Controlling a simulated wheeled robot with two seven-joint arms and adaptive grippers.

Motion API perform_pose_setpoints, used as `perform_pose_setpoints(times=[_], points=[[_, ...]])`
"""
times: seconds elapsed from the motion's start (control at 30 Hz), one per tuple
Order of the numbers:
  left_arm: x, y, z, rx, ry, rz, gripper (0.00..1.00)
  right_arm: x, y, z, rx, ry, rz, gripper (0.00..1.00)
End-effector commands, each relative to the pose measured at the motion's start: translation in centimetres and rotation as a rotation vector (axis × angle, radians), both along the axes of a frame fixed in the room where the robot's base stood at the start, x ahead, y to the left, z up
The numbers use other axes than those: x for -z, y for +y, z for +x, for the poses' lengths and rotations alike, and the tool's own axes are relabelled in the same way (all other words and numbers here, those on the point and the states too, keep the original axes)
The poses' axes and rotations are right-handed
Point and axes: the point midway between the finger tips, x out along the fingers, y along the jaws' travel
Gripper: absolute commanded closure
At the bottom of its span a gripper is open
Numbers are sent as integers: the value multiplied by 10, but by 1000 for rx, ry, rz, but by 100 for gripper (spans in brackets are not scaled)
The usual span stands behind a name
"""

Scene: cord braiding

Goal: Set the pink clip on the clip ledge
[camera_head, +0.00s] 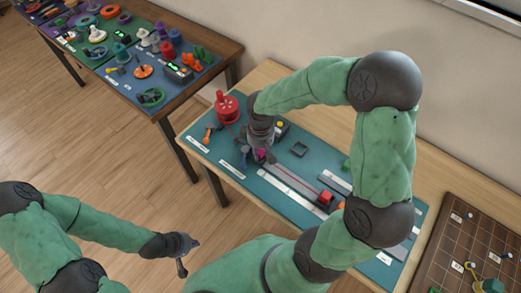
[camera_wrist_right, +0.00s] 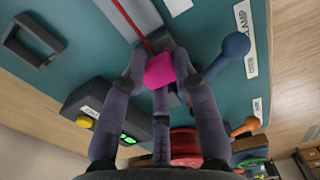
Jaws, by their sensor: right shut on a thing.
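The pink clip (camera_wrist_right: 160,69) is between the fingertips of my right gripper (camera_wrist_right: 161,72) in the right wrist view. That gripper is shut on it, low over the teal mat. A thin red cord (camera_wrist_right: 131,22) runs up to the clip. A grey piece lies just beside and behind the clip. It may be the clip ledge, but the fingers hide much of it, and I cannot tell whether the clip touches it. In the head view my right gripper (camera_head: 261,156) is at the left part of the mat. My left gripper (camera_head: 182,260) hangs away from the table, over the floor.
A red spool (camera_head: 227,107) and a box with a yellow button (camera_wrist_right: 84,122) stand close to my right gripper. A blue-knobbed lever (camera_wrist_right: 236,45) is beside it. A grey square frame (camera_head: 299,149) and a long grey rail with a red block (camera_head: 325,197) lie rightward.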

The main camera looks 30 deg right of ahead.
Motion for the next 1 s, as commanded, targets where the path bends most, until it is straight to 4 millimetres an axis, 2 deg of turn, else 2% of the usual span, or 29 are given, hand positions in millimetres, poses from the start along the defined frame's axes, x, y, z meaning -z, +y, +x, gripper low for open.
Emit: perform_pose_setpoints(times=[0.53,0.57,0.63,1.0], points=[[7,0,0,0,0,0,100,10,0,0,0,0,0,84],[6,0,0,0,0,0,100,9,0,0,0,-1,0,62],[6,0,0,0,0,0,100,8,0,0,0,-1,0,43],[6,0,0,0,0,0,100,8,0,1,0,-1,-1,43]])
